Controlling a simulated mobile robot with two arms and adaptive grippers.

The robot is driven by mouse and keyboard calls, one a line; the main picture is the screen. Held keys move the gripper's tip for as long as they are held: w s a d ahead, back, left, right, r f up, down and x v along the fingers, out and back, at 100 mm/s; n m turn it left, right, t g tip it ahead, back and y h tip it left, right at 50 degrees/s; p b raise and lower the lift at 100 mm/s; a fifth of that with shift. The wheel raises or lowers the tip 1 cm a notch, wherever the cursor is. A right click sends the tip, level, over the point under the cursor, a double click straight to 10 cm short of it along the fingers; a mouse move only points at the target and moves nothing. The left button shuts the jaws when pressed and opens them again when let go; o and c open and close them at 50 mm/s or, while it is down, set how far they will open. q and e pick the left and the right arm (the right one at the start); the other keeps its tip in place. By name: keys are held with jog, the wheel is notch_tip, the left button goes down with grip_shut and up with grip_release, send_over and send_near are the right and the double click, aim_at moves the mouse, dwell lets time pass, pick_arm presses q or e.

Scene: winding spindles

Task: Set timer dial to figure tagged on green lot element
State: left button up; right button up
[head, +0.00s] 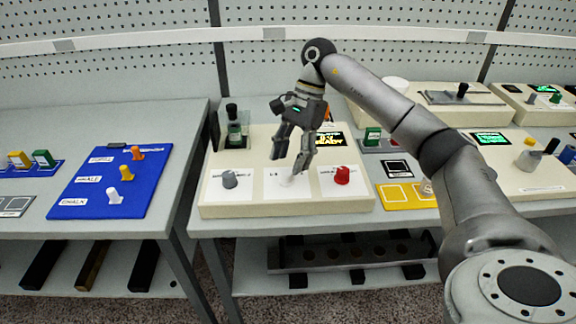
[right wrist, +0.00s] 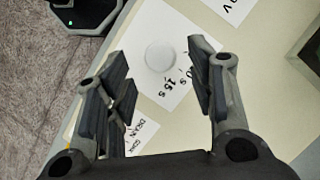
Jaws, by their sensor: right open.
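A cream control box (head: 240,205) carries three dials in a row on white plates. The left dial is grey (head: 230,179), the middle one is white (head: 287,181) and the right one is red (head: 342,175). My right gripper (head: 289,164) is open above the white dial, pointing down. In the right wrist view the white dial (right wrist: 160,57) shows between the spread fingers, on a plate with "15 S" legible. Green pieces stand in the left rack (head: 43,158) and behind the box (head: 373,137); no figure on them is legible. My left gripper is out of view.
A lit display (head: 325,141) with yellow text, partly hidden by my gripper, sits at the box's back. A blue board (head: 112,185) with several labelled pegs lies left; a yellow tray (head: 402,196) lies right.

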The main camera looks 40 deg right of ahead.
jog(key=v, duration=0.8)
jog(key=shift+d+r, duration=0.15)
jog(key=shift+r, duration=0.2)
